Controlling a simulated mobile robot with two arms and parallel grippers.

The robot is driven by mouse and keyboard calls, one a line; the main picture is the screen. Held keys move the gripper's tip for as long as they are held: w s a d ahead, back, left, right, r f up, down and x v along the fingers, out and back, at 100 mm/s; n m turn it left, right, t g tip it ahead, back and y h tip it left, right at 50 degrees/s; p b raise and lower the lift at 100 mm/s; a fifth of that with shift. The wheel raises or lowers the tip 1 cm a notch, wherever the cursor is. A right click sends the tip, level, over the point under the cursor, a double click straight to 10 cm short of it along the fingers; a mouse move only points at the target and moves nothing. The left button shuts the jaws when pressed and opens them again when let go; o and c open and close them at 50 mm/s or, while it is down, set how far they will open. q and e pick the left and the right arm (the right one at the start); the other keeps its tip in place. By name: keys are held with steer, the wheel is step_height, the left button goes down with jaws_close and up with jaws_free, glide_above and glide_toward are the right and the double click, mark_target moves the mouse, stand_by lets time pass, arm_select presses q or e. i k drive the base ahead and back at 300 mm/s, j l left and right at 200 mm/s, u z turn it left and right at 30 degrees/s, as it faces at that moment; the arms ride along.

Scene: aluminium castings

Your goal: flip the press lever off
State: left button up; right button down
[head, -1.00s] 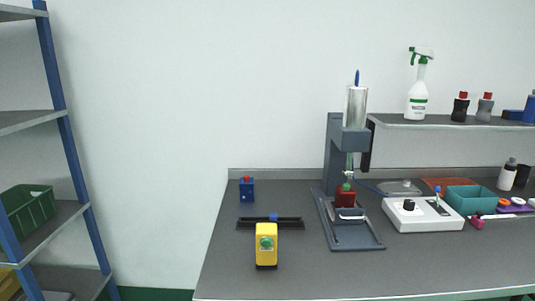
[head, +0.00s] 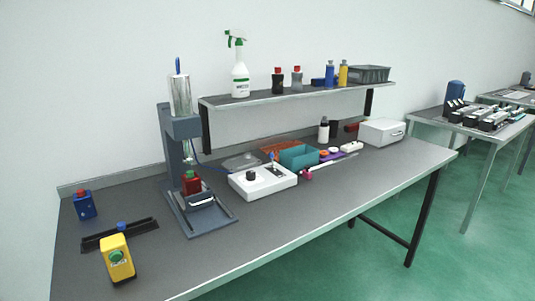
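The press (head: 172,160) stands on the grey workbench, with a clear cylinder (head: 180,95) on top and a red part (head: 191,183) low in its frame. Beside it to the right is a white control box (head: 262,184) with a black knob (head: 251,176). A small lever with a blue tip (head: 273,156) sticks up from the box's right half, roughly upright. I cannot tell whether this is the on or off side. Neither of my grippers is in view.
A yellow box with a green button (head: 117,258), a black rail (head: 119,234) and a blue box with a red button (head: 84,204) are at the bench's left. A teal bin (head: 299,156) stands behind the control box. The bench front is clear.

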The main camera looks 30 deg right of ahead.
mark_target(271, 155)
steer(key=i+l, duration=0.1)
steer(key=l, duration=0.8)
steer(key=i+l, duration=0.15)
steer(key=l, duration=0.35)
steer(key=i+l, duration=0.1)
steer(key=l, duration=0.8)
steer(key=i+z, duration=0.05)
